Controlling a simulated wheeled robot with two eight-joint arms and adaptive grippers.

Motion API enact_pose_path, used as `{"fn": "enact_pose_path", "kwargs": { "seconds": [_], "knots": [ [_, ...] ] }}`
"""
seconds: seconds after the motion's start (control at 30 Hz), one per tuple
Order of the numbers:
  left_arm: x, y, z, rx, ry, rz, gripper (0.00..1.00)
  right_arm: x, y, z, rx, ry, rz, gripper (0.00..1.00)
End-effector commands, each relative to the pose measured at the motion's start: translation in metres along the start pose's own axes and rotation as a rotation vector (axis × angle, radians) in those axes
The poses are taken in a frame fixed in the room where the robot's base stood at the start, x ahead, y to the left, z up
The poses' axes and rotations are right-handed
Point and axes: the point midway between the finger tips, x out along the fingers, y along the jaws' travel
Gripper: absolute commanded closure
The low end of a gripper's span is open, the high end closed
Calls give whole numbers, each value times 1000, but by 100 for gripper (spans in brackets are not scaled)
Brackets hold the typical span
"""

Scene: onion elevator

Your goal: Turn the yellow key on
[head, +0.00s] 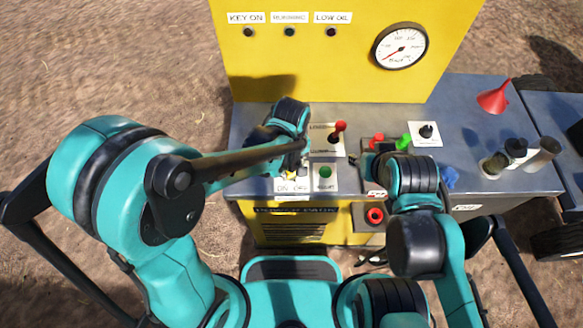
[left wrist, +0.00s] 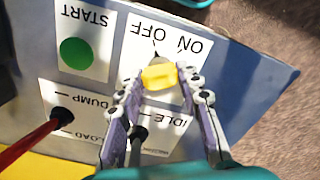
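The yellow key (left wrist: 159,76) sits on the ON/OFF plate (left wrist: 190,50) of the grey panel. Its dark pointer is near the gap between the words, closer to OFF. My left gripper (left wrist: 160,80) has a fingertip at each side of the key, seemingly touching it. In the head view, my left gripper (head: 297,168) is over the ON/OFF plate and mostly hides the key. My right gripper (head: 362,162) hangs over the panel to the right of the green START button (head: 325,172); its fingers are hard to make out.
A red-knobbed lever (head: 339,128) stands behind the START button. Red and green knobs (head: 404,141) lie near my right wrist. A red emergency button (head: 375,215) is on the front. The KEY ON lamp (head: 248,32) looks dark. A red funnel (head: 494,96) stands right.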

Motion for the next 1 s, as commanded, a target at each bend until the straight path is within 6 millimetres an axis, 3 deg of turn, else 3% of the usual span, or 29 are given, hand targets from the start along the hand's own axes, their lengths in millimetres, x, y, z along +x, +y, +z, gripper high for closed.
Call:
{"fn": "enact_pose_path", "kwargs": {
  "seconds": [0.47,1.0],
  "knots": [
    [0,0,0,54,0,0,95,1,0,0,0,0,0,60],
    [0,0,0,489,0,0,95,3,0,2,0,0,0,60]
  ]
}}
